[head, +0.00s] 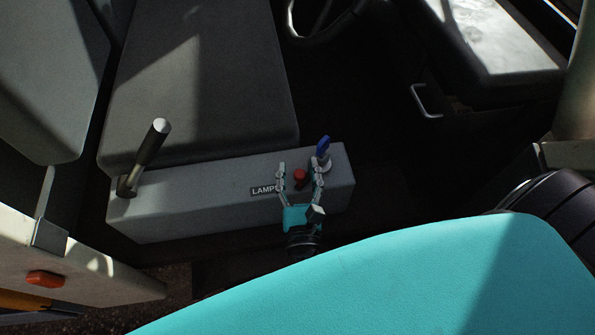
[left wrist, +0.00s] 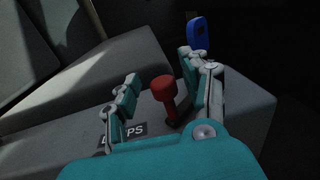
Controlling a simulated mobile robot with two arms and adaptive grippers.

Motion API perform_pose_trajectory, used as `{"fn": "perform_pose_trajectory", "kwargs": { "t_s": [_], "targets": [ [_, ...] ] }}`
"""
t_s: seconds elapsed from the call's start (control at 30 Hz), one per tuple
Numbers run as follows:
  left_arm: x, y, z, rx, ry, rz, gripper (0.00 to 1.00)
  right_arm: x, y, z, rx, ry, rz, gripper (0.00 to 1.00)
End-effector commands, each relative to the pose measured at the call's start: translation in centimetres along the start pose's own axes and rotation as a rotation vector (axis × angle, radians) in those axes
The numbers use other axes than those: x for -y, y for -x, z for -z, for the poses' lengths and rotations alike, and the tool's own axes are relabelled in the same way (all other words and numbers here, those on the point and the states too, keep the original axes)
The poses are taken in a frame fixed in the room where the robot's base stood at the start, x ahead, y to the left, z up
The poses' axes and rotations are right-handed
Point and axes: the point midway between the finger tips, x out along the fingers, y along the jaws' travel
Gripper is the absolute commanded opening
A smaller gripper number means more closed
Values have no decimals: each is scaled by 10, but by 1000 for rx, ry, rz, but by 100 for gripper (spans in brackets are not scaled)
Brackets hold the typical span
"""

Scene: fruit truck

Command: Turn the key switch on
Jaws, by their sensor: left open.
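The key switch, with a blue key head (head: 323,146), stands on the right part of a grey console box (head: 215,188). The blue key (left wrist: 195,33) also shows in the left wrist view, just beyond the gripper's right finger, which hides its lower part. My left gripper (head: 300,172) is open over the console, its right finger close to the key; I cannot tell whether they touch. A red-knobbed lever (left wrist: 163,88) stands between its open fingers; in the head view the red knob (head: 300,175) shows there too. My right gripper is not in view.
A black label reading LAMPS (head: 264,190) is on the console left of the gripper. A lever with a dark handle (head: 148,155) stands at the console's left end. Seats lie behind, with a steering wheel (head: 320,25) at the top.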

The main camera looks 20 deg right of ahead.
Motion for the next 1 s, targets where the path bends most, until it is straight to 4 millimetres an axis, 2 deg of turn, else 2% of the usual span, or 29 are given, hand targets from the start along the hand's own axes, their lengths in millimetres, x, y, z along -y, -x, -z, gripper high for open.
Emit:
{"fn": "perform_pose_trajectory", "kwargs": {
  "t_s": [0.17, 0.6, 0.8, 1.0],
  "targets": [
    [0, 15, 0, -2, 1, 2, 46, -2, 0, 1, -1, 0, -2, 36],
    [0, 102, 1, -4, -1, 0, 46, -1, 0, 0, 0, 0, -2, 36],
    [-1, 118, 1, -2, -1, -2, 46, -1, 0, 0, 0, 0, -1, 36],
    [-1, 121, 1, -2, -1, -2, 46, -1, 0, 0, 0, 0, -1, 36]
  ]
}}
